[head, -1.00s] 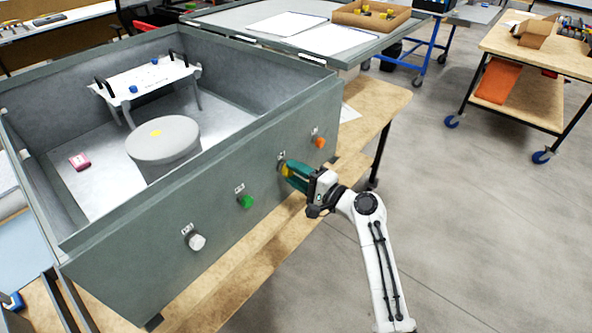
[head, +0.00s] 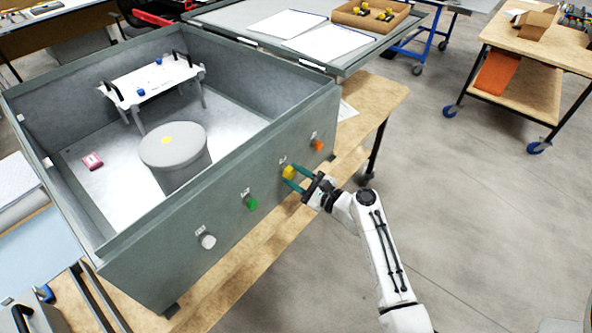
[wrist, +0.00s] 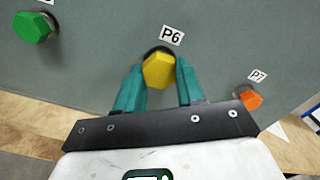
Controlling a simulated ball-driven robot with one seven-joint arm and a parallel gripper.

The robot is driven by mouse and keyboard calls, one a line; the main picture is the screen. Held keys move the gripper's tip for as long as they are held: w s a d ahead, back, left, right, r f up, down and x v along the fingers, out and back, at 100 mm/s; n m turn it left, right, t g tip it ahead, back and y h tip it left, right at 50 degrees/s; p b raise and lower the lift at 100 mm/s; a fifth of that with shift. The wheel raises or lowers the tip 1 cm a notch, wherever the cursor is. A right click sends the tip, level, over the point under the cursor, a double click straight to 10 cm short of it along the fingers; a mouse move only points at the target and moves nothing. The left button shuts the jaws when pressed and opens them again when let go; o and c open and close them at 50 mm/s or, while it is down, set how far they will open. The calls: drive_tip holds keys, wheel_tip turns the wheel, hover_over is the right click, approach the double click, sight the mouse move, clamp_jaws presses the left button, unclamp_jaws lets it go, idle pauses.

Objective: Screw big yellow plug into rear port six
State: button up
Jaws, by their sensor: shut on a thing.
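The big yellow plug (head: 289,173) sits at the port labelled P6 on the outer wall of the grey-green box. In the wrist view the yellow plug (wrist: 158,71) shows its hexagonal head just below the P6 label (wrist: 171,36). A dark rim of the port shows behind its upper edge. My gripper (head: 291,176) reaches the wall from the right, with one teal finger on each side of the plug. It is shut on the plug; the finger contact is hard to see. How deep the plug sits is hidden.
A green plug (head: 251,203) and a white plug (head: 208,241) sit to the left on the same wall. An orange plug (head: 317,145) sits close on the right, at P7. The wooden table (head: 240,258) juts out below; open floor lies to the right.

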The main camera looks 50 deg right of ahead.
drive_tip(key=m+p, duration=0.3)
drive_tip(key=m, duration=0.3)
drive_tip(key=shift+r+p, duration=0.15)
drive_tip(key=shift+p, duration=0.15)
drive_tip(key=shift+f+m+b, duration=0.25)
drive_tip(key=shift+m+b, duration=0.05)
drive_tip(key=shift+m, duration=0.3)
drive_tip(key=m, duration=0.5)
drive_tip(key=shift+d, duration=0.1)
drive_tip(key=o, duration=1)
